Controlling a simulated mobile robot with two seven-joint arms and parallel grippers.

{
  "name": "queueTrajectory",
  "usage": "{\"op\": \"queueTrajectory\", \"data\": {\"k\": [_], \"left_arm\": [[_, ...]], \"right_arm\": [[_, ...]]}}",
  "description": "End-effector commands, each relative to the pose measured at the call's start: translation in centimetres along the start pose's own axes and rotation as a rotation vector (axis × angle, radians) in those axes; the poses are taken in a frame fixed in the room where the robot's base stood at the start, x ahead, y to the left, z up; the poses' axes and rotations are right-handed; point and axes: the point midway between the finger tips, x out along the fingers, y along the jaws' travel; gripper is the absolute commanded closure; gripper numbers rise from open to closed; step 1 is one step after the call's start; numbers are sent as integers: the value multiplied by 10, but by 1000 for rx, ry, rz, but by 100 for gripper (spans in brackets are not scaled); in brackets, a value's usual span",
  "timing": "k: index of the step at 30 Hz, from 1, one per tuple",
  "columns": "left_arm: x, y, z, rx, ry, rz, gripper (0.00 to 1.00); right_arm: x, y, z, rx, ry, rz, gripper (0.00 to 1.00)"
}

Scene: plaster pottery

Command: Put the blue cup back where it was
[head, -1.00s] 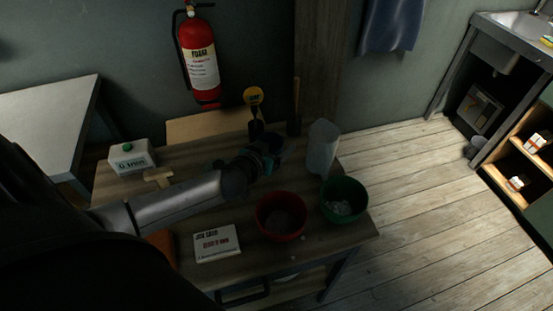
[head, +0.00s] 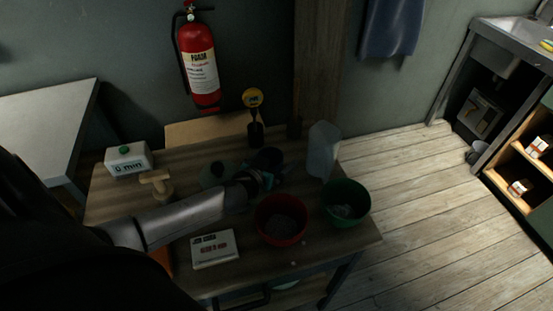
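The blue cup (head: 267,157) is very dark and shows near the back middle of the wooden table, just beyond the tip of my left arm. My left gripper (head: 266,178), with teal fingertips, is at the cup's near side and appears shut on it. The fingers are small and dark, and the cup's base is hidden, so I cannot tell whether it touches the table. My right gripper is not in view.
A dark green rounded thing (head: 214,174) stands left of the cup. A translucent jug (head: 322,150) is to the right. A red bowl (head: 282,220) and a green bowl (head: 346,204) are in front. A white timer box (head: 128,160), wooden stamp (head: 157,183) and white sign (head: 215,249) lie left.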

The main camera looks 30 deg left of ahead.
Motion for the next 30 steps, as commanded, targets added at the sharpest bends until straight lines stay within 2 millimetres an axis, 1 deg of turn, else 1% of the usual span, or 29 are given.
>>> {"op": "queueTrajectory", "data": {"k": [8,11,14,30], "left_arm": [[-1,0,-3,1,0,0,0],[-6,0,-4,0,-1,1,0],[-17,0,-2,0,-3,2,0],[-93,0,-3,-2,-1,0,0]], "right_arm": [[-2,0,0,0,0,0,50],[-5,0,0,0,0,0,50],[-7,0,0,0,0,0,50],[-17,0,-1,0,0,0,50]]}}
